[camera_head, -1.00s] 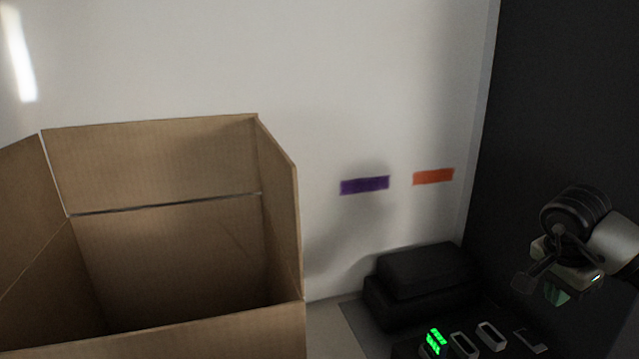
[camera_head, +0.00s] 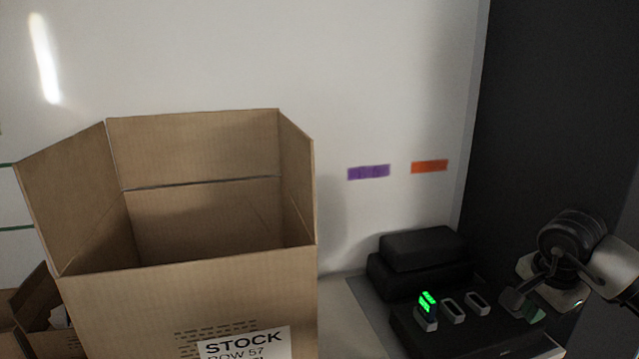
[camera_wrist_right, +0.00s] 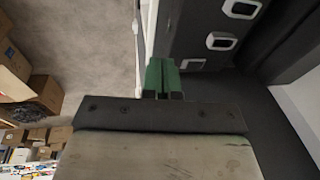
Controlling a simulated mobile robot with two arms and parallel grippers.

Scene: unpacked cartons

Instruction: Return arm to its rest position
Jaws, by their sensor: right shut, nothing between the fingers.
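My right arm comes in from the right edge in the head view. Its gripper (camera_head: 522,304) hangs at the lower right, over the dark unit. In the right wrist view the green fingers of my right gripper (camera_wrist_right: 162,78) lie side by side, shut and empty. My left gripper is not in view.
An open cardboard carton (camera_head: 190,290) with a STOCK label stands at the left. A dark unit (camera_head: 400,335) with slots and a green-lit display (camera_head: 428,303) is right of it. Black stacked boxes (camera_head: 420,250) lie behind. The right wrist view shows bare floor (camera_wrist_right: 85,40) and more cartons (camera_wrist_right: 45,95).

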